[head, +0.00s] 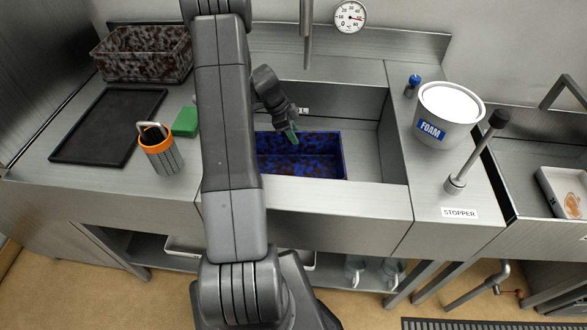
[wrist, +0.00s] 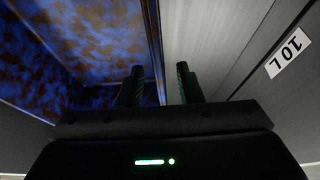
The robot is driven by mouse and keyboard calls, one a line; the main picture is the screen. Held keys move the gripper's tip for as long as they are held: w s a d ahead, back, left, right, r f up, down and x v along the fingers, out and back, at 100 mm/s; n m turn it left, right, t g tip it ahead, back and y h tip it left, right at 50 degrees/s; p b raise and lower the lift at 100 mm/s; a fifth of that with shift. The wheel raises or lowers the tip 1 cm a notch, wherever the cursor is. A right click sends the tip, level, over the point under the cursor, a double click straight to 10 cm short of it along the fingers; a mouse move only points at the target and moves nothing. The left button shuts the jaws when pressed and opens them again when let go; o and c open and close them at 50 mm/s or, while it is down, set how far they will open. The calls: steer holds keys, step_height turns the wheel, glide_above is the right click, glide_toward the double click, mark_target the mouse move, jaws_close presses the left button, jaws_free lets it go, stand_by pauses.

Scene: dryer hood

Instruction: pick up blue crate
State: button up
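The blue crate (head: 318,170), mottled with dark brown stains, sits in the sink basin; its left part is hidden behind my arm. My gripper (head: 291,136) is at the crate's far wall, pointing down. In the wrist view my gripper (wrist: 160,88) is open, its two dark green fingers apart. The rim of the blue crate (wrist: 154,45) runs between them: one finger is on the stained inner side, the other on the bare steel side. I cannot tell how deep the fingers straddle the wall or whether they touch it.
A "10 L" label (wrist: 288,53) is on the basin wall. A brown-stained crate (head: 143,55), black tray (head: 95,125), green sponge (head: 186,122) and orange-rimmed pot (head: 163,158) stand left. A foam tub (head: 448,112) and stopper rod (head: 474,155) stand right. The basin right of the crate is clear.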

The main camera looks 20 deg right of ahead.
steer(key=shift+x, duration=1.15)
jaws_close()
steer(key=shift+d, duration=0.1)
stand_by(0.4)
